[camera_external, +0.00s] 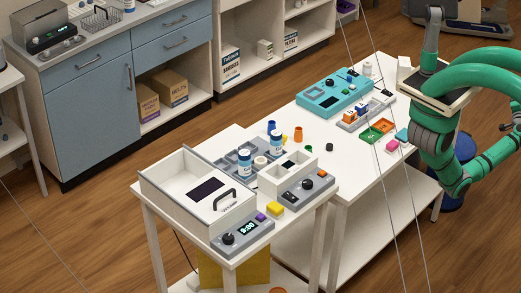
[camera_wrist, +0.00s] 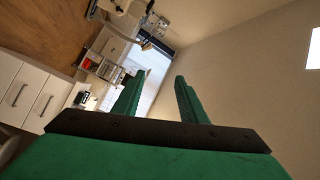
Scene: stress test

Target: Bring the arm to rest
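My arm (camera_external: 481,183), green with grey joints, is folded at the right edge of the external view, beside the right end of the white tables. Part of it runs out of that picture, and I cannot make out my gripper there. In the wrist view my gripper (camera_wrist: 158,85) shows two green fingers set well apart, with nothing between them. The wrist camera looks across the room, tilted, toward a plain wall, a bright window and distant furniture. No table object is near the fingers.
A white table (camera_external: 335,190) carries a teal device (camera_external: 335,93), an orange and green tray (camera_external: 377,131) and small blocks. Blue cabinets (camera_external: 95,107) stand behind; wooden floor lies between.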

